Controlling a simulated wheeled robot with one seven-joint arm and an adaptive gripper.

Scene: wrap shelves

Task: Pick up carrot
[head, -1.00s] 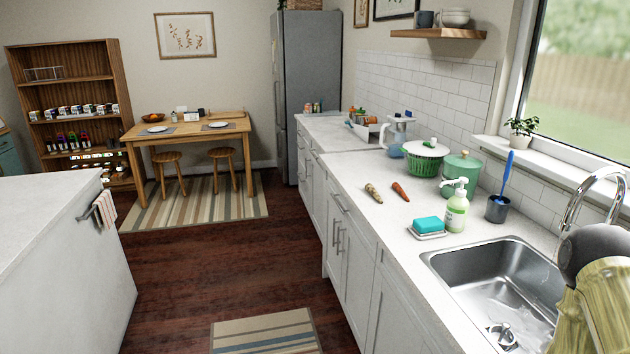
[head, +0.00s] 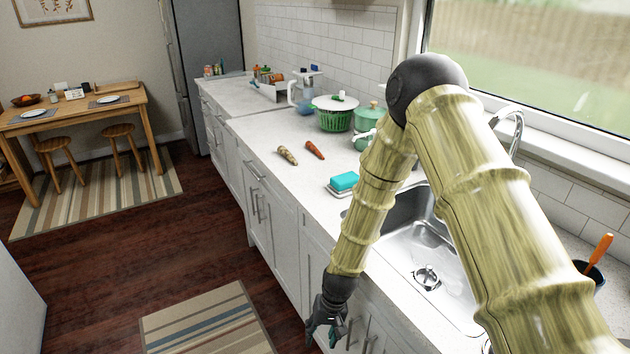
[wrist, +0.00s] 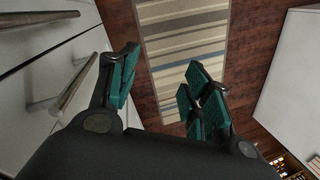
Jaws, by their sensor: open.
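An orange carrot (head: 315,149) lies on the white counter, beyond the sink. A paler, brownish root vegetable (head: 287,155) lies just left of it. My gripper (head: 327,336) hangs low in front of the cabinet doors, below the counter edge and well short of the carrot. In the wrist view my gripper (wrist: 160,92) has its teal fingers spread wide with nothing between them. The carrot is not in the wrist view.
A blue sponge on a dish (head: 343,182) sits between the carrot and the sink (head: 432,255). A green colander with a white lid (head: 335,113) and a green pot (head: 370,118) stand behind. Cabinet handles (wrist: 55,95) are close to my gripper.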

